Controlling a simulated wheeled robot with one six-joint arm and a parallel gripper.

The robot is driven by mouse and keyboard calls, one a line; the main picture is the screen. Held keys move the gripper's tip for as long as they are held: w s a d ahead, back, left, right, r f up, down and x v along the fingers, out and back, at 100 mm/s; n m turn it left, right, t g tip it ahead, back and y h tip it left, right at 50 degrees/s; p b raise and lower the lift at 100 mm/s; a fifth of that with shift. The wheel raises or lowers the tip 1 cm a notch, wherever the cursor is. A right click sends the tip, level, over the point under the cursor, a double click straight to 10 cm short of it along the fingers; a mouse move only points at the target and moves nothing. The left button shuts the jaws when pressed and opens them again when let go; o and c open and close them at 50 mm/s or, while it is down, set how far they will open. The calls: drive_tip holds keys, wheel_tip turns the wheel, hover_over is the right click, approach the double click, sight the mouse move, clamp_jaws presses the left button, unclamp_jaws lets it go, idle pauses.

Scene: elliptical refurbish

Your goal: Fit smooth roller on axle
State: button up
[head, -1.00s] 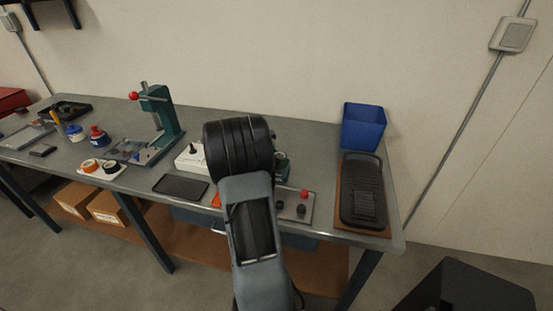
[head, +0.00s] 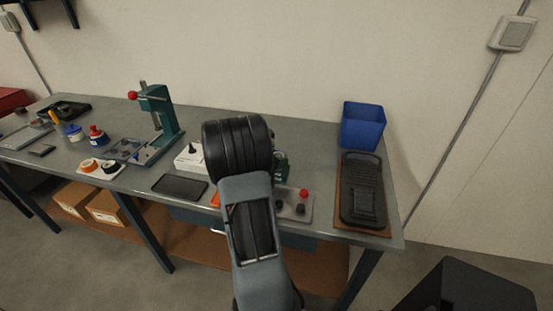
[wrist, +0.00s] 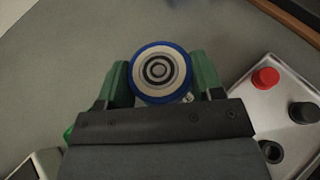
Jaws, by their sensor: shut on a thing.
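My gripper (wrist: 162,84) has its green fingers either side of a round roller (wrist: 160,70) in the wrist view. The roller has a blue rim, a pale face and dark rings around its centre, and its round face is toward the camera. The gripper is shut on it. I cannot make out the axle for certain in either view.
A grey plate with red and black knobs (wrist: 265,78) lies right of the gripper; the plate shows in the head view too (head: 294,214). A blue bin (head: 362,127) and a black pedal (head: 362,190) on a brown board stand right. A green press (head: 160,120) stands left.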

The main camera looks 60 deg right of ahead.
drive_tip(key=shift+f+b, duration=0.5)
drive_tip(key=shift+f, duration=0.1)
idle(0.3)
drive_tip(key=o, duration=0.7)
drive_tip(key=shift+p+v, duration=1.7)
drive_tip(key=shift+v, duration=2.65)
drive_tip(key=shift+p+v, duration=0.4)
drive_tip(key=shift+v, duration=0.75)
